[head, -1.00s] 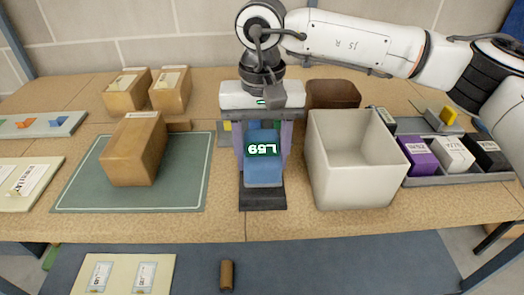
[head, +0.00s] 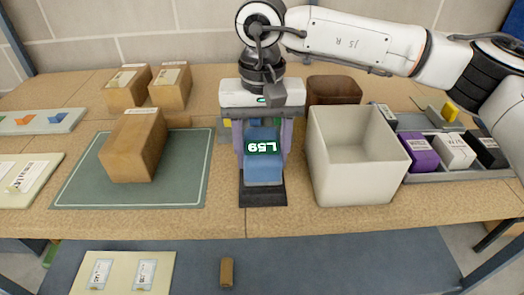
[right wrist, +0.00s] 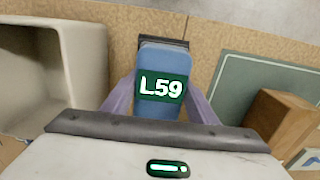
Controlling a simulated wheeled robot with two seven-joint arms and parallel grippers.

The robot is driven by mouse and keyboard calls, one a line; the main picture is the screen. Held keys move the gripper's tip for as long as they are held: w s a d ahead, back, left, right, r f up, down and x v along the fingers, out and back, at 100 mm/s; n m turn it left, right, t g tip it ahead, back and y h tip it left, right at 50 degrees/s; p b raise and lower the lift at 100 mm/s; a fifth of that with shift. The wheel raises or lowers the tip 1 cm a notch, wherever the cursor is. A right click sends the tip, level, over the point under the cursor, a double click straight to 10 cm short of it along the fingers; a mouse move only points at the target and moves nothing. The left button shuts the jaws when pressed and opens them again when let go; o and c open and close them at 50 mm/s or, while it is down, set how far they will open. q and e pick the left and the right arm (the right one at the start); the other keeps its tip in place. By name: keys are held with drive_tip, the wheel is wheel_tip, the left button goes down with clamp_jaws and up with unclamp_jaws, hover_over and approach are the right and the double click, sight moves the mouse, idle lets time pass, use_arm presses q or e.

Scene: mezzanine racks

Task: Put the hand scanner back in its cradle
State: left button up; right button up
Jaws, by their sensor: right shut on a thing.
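The hand scanner (head: 263,168) is a blue block with a green L59 label. It stands between the two purple fingers of my right gripper (head: 264,150), which is shut on it from both sides. The scanner also shows in the right wrist view (right wrist: 162,105), between the fingers. A dark cradle (head: 263,197) stands on the table directly under and around the scanner's lower end. I cannot tell whether the scanner is fully seated in it. My left gripper is not in view.
A white open bin (head: 357,190) stands close on the right of the cradle. A brown carton (head: 133,150) rests on a green mat (head: 180,190) to the left. A grey tray (head: 465,177) with purple, white and black boxes is at the far right. The front shelf holds a brown cylinder (head: 227,272).

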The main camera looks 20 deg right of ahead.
drive_tip(key=shift+f+b, duration=0.8)
drive_tip(key=shift+f, duration=0.25)
drive_tip(key=o, duration=1.3)
drive_tip(key=shift+o, duration=0.2)
